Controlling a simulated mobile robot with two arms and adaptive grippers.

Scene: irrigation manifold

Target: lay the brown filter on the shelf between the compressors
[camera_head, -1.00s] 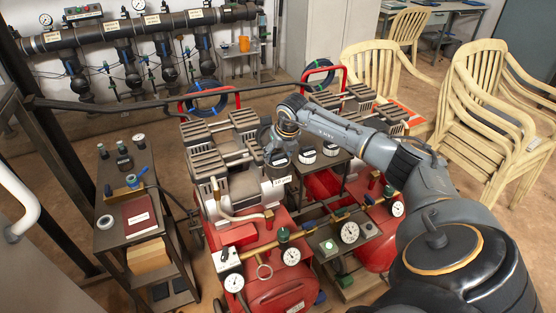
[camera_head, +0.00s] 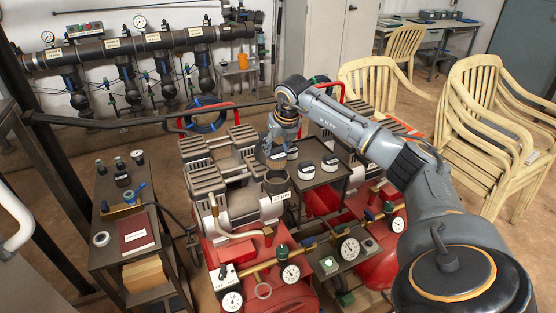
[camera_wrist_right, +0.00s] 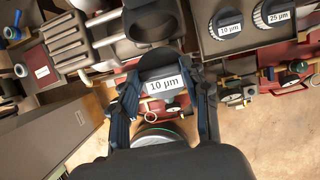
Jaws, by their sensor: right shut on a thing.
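My right gripper (camera_head: 268,154) is shut on a dark, brownish-grey filter, whose "10 µm" label shows between the fingers in the right wrist view (camera_wrist_right: 163,85). In the head view the arm mostly hides this filter. An open, empty-looking dark round housing (camera_head: 277,182) sits on the left compressor (camera_head: 240,210), just below the gripper; its rim also shows in the right wrist view (camera_wrist_right: 150,28). The dark shelf (camera_head: 322,178) lies between the two compressors, right of the gripper. My left gripper is not in view.
Two white-labelled filters, one marked 10 µm (camera_wrist_right: 229,25) and one 25 µm (camera_wrist_right: 272,15), stand on the shelf. The right compressor (camera_head: 385,235) is beyond it, partly behind my arm. A side cart (camera_head: 110,250) stands left. The shelf's front part looks clear.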

